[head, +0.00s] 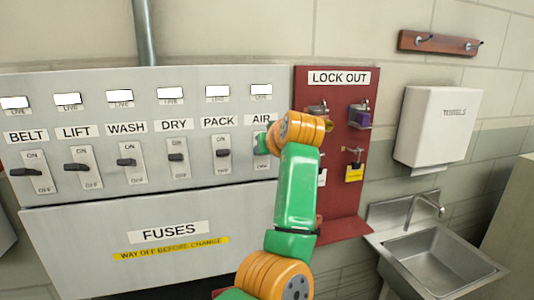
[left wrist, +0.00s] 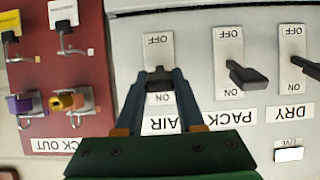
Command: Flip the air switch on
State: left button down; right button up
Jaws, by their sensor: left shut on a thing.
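The air switch is the rightmost switch on the grey panel, under the AIR label (head: 260,120). In the head view my green and orange left arm covers most of it. In the left wrist view, which is upside down, its white plate (left wrist: 159,48) shows OFF at the top and ON at the bottom. My left gripper (left wrist: 158,78) is shut on its dark lever (left wrist: 160,82), between the two blue-grey fingers. The lever's exact angle is hard to tell. In the head view the left gripper (head: 262,145) is at the switch. My right gripper is not in view.
The pack switch (head: 223,153) is close on the left, with several more switches beyond. A red lock-out board (head: 340,200) with padlocks and hooks is just right. A towel dispenser (head: 437,130) and a sink (head: 435,265) stand further right. The fuse cover (head: 100,255) is below.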

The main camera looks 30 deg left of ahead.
pick_arm(q)
jog(key=shift+a+r+g+h, duration=0.1)
jog(key=shift+r+g+h, duration=0.1)
jog(key=shift+g+h, duration=0.2)
jog(key=shift+w, duration=0.1)
dwell(0.3)
jog(key=c, duration=0.5)
grip_release()
jog(key=shift+r, duration=0.1)
jog(key=b+v, duration=0.2)
jog(key=v, duration=0.5)
jog(key=shift+w+a, duration=0.1)
jog(key=shift+a, duration=0.05)
